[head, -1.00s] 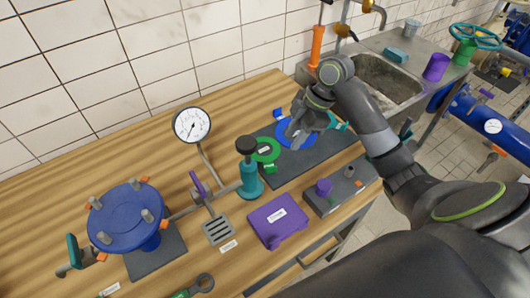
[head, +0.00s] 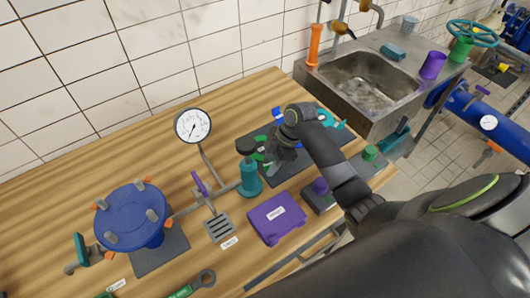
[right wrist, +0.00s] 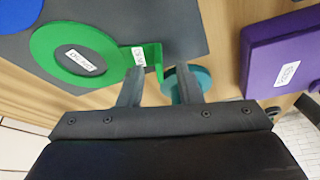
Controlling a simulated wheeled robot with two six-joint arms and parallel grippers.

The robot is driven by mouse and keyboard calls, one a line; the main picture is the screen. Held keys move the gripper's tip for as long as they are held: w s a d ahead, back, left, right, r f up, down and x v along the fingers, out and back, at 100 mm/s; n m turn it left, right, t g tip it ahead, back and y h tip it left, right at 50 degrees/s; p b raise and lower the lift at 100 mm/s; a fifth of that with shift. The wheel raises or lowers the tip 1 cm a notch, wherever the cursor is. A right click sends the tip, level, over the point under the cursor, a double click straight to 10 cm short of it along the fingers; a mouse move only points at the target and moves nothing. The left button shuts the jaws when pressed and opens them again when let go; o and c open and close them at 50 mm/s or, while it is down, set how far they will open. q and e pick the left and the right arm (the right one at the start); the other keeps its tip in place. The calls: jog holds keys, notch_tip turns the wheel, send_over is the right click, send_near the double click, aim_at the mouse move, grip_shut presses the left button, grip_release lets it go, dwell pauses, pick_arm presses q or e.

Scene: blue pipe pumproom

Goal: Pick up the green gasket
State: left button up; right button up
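The green gasket (right wrist: 42,52) is a flat ring with a raised, labelled tab, lying on a dark mat (right wrist: 185,20) in the right wrist view. In the head view the green gasket (head: 258,157) is partly hidden by my right gripper (head: 272,163). In the right wrist view my right gripper (right wrist: 160,72) is open and empty, its fingertips apart on either side of the gasket's tab. I cannot tell whether they touch it. My left gripper is not in view.
A purple case (head: 277,220) lies in front. A blue gasket (right wrist: 18,12) lies beside the green one. A pressure gauge (head: 193,126) and blue flange (head: 132,215) stand left.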

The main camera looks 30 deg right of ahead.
jog(key=shift+f, duration=0.1)
grip_shut()
dwell(0.3)
notch_tip(320, 180, up, 10)
jog(key=b, duration=0.1)
jog(key=shift+b, duration=0.35)
